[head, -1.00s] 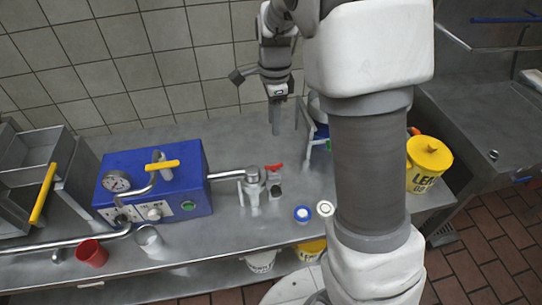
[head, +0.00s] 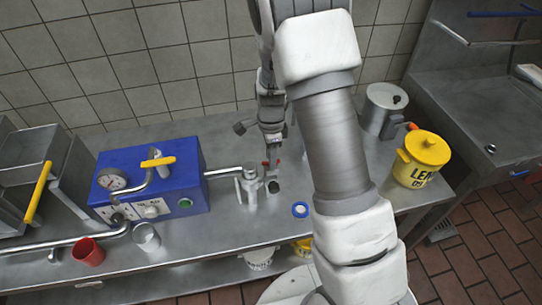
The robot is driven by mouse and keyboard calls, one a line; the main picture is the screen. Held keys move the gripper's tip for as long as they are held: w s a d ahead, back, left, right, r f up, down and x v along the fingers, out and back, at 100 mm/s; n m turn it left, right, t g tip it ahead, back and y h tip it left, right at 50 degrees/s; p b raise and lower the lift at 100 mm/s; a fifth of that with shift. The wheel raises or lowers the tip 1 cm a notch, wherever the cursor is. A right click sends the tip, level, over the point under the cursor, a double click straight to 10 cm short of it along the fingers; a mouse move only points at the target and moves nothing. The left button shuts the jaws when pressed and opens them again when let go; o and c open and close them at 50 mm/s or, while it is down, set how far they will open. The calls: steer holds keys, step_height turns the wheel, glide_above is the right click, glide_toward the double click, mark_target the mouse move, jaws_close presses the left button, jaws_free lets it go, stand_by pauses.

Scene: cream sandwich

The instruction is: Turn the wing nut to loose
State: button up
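A small red part, which looks like the wing nut (head: 277,162), sits just right of the upright metal fitting (head: 249,186) at the end of the blue machine's pipe. My gripper (head: 271,156) points down at the red part, and its tip overlaps it in the head view. Red shows on both sides of the gripper tip, and the middle is hidden. The fingers are too small and dark to show whether they are open, shut or touching the red part. A dark round end (head: 273,187) shows just below the red part.
The blue machine (head: 150,182) with a gauge and yellow handle stands left. A red cup (head: 89,252) and a metal cup (head: 146,236) stand at the front. A blue-rimmed round item (head: 300,209), yellow pot (head: 422,160) and steel pot (head: 383,108) are right.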

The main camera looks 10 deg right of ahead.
jaws_close()
